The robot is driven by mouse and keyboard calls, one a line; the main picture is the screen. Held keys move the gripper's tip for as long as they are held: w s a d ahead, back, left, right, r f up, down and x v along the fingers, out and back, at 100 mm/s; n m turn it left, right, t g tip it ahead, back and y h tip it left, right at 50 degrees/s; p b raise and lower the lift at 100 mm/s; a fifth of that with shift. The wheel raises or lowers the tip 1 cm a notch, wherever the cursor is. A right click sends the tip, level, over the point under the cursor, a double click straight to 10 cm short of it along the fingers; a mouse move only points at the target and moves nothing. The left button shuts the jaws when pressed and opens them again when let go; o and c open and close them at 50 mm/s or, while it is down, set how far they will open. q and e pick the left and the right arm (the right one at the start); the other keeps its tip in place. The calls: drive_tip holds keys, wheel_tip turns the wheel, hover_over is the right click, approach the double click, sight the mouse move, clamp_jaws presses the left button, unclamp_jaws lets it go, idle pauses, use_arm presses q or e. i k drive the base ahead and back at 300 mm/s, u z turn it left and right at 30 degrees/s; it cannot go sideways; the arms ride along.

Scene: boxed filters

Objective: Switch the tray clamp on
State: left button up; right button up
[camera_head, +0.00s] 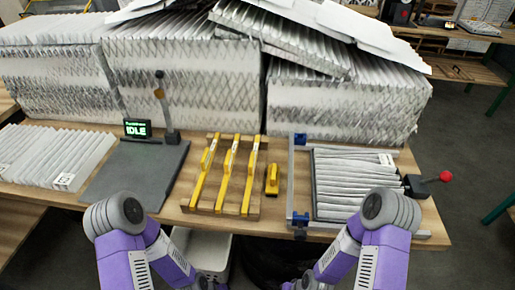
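The tray clamp is a grey frame (291,180) on the right part of the bench, with blue blocks (300,219) at its left corners. A pleated filter (350,185) lies inside the frame. A black box (416,187) sits at the frame's right side, with a lever ending in a red ball (446,176). The lever points out to the right and slightly up. My two purple arms show at the bottom with their elbows raised, the right one in front of the frame's near edge. Both grippers are out of view below the picture.
A yellow-barred rack (228,175) and a small yellow tool (272,180) lie mid-bench. Tall filter stacks (340,105) line the back. A white bin (203,250) is below the bench edge.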

sight(445, 176)
drive_tip(key=u, duration=0.15)
drive_tip(key=k, duration=0.45)
drive_tip(key=z, duration=1.05)
drive_tip(key=i, duration=0.45)
drive_tip(key=u, duration=1.2)
drive_tip(key=k, duration=0.1)
drive_tip(key=z, duration=1.15)
drive_tip(key=k, duration=1.2)
drive_tip(key=z, duration=0.35)
drive_tip(key=i, duration=1.1)
drive_tip(key=z, duration=0.05)
